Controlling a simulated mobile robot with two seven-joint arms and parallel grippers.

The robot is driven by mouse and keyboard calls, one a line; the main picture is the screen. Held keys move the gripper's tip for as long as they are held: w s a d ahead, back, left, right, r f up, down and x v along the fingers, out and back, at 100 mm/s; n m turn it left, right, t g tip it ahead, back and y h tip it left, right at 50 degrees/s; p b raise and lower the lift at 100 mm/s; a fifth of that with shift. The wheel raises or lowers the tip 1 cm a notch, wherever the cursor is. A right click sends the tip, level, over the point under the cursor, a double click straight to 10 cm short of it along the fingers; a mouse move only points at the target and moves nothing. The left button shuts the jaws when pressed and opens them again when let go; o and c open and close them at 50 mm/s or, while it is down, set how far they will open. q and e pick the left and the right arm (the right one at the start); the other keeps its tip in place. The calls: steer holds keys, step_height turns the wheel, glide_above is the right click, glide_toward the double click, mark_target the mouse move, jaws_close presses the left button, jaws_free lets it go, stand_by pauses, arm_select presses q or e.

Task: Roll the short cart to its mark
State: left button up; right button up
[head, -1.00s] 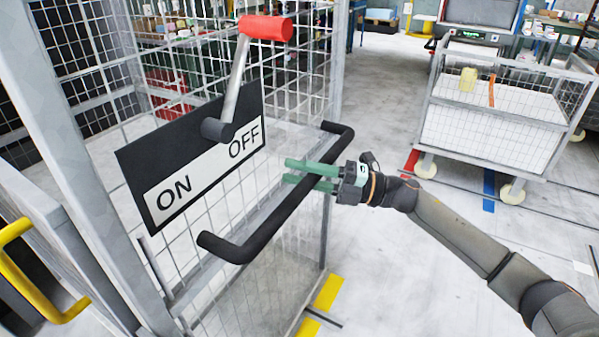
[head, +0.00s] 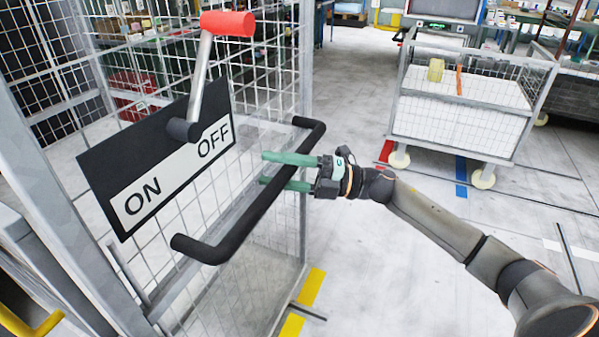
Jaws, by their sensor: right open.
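A short wire-mesh cart (head: 462,118) with white sides stands at the upper right on casters. A yellow roll and an orange strip show on it. Red and blue floor marks (head: 461,177) lie at its near side; I cannot tell which is its mark. My right gripper (head: 288,171) is open, its green fingers one above the other at the black handle bar (head: 262,203) of the near tall mesh cage. The fingers reach past the bar on both sides of it in the picture; I cannot tell whether they touch it. My left gripper is not in view.
The tall cage carries an ON/OFF plate (head: 152,190) and a lever with a red knob (head: 228,23). Yellow floor tape (head: 303,300) lies by its foot. A yellow handle (head: 30,325) is at lower left. Bare floor lies between cage and cart.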

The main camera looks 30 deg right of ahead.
arm_select(q)
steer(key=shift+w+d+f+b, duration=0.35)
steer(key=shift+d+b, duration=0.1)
steer(key=shift+b, duration=0.25)
arm_select(e)
steer(key=v, duration=1.1)
steer(key=shift+s+d, duration=0.2)
steer(key=shift+d, duration=0.15)
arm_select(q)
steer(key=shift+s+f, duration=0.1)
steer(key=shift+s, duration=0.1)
arm_select(e)
steer(key=shift+f, duration=0.1)
